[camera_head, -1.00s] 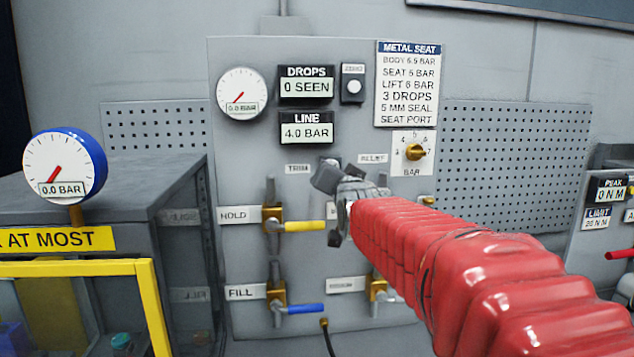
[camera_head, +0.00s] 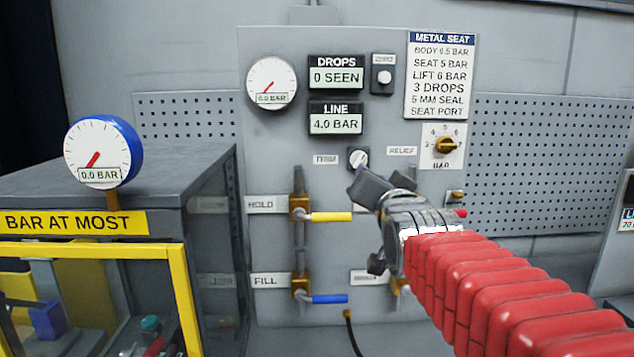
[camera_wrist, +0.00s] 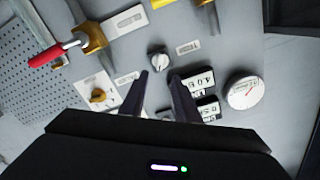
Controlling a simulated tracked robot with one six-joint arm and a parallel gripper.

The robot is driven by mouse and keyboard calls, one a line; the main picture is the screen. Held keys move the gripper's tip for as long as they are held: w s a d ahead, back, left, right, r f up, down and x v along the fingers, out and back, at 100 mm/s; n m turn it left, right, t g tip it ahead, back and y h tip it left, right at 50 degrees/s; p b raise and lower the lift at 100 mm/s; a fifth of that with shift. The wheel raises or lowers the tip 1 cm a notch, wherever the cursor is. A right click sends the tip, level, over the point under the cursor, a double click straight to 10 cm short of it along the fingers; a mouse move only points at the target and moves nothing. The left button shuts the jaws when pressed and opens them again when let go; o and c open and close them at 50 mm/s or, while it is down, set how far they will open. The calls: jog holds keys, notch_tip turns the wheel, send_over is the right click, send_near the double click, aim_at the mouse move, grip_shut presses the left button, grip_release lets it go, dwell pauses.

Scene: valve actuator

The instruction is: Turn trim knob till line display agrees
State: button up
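The trim knob (camera_head: 358,158) is a small round knob with a pale face on the grey panel, right of the TRIM label (camera_head: 326,160). It also shows in the wrist view (camera_wrist: 158,62), beyond the fingertips. The line display (camera_head: 335,123) above it reads 4.0 BAR. My gripper (camera_head: 368,190) is just below and in front of the knob in the head view. In the wrist view its two dark fingers (camera_wrist: 160,80) are apart with nothing between them. They do not appear to touch the knob.
The relief dial (camera_head: 445,146) is right of the knob. The yellow hold lever (camera_head: 330,217) and blue fill lever (camera_head: 329,299) stick out at lower left. The drops display (camera_head: 335,77) reads 0 SEEN. A yellow-framed case (camera_head: 180,290) and gauge (camera_head: 104,152) stand left.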

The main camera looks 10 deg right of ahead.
jog(key=shift+s+a, duration=0.25)
jog(key=shift+s, duration=0.95)
notch_tip(320, 180, down, 10)
jog(key=s+n+g, duration=0.2)
jog(key=g, duration=0.2)
jog(key=s+a+f+n+g+y, duration=0.1)
jog(key=s+a+f+n+g, duration=0.2)
jog(key=s+f, duration=0.7)
jog(key=s+a+f+n+g+y, duration=0.2)
jog(key=s+a+f+n+g, duration=0.1)
jog(key=s+a+f+g, duration=0.2)
jog(key=s+a+f, duration=0.2)
jog(key=s+f, duration=0.2)
jog(key=s, duration=0.1)
jog(key=shift+s+a+f, duration=0.2)
jog(key=shift+s+f, duration=0.15)
jog(key=shift+s, duration=0.05)
